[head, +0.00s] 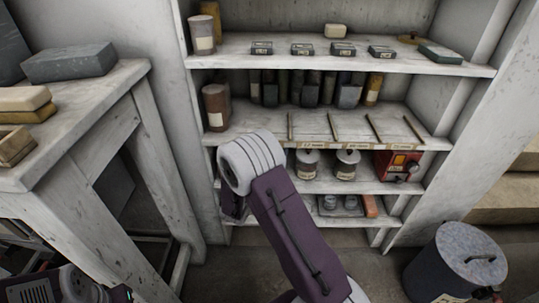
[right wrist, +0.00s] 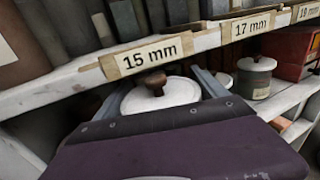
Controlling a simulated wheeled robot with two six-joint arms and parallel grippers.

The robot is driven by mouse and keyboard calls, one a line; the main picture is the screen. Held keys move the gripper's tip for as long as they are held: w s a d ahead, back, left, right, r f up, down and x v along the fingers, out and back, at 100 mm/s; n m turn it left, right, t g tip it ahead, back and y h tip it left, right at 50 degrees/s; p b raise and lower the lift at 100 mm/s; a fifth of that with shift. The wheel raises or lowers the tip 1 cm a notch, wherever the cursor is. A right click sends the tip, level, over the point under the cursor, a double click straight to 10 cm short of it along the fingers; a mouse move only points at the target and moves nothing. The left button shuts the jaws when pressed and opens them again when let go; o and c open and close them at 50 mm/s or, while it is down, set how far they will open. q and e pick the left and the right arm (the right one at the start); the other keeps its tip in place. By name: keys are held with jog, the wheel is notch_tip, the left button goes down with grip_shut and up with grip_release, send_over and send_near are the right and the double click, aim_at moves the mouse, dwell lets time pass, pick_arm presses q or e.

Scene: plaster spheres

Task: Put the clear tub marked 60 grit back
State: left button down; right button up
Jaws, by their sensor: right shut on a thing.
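In the right wrist view my right gripper (right wrist: 161,84) is shut on a container with a round white lid (right wrist: 170,98) and a brown knob. Blue-grey fingers show on both sides of the lid. The container's body and any label are hidden by my purple wrist, so I cannot tell whether it reads 60 grit. It is at a shelf opening, just under the edge with the 15 mm tag (right wrist: 152,54). In the head view my right arm (head: 290,230) reaches to the left part of the lower shelves and hides that spot. My left gripper's fingers do not show.
Two lidded pots (head: 347,164) and a red box (head: 398,164) stand on the same level, to the right. Rods lie on the shelf above (head: 430,142). A workbench (head: 70,150) stands at left, a metal drum (head: 455,265) at lower right.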

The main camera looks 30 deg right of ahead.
jog(key=w+d+f+b, duration=0.2)
jog(key=w+d+b, duration=0.1)
jog(key=w, duration=0.5)
jog(key=shift+d, duration=0.85)
jog(key=f+b, duration=0.2)
jog(key=f, duration=0.1)
jog(key=f+b, duration=0.2)
jog(key=shift+w+d+f, duration=0.2)
jog(key=shift+w+f, duration=0.05)
jog(key=shift+r+p, duration=0.3)
jog(key=shift+p, duration=0.05)
jog(key=o, duration=1.3)
jog(key=shift+f, duration=0.2)
jog(key=shift+o, duration=0.5)
jog(key=shift+r, duration=0.1)
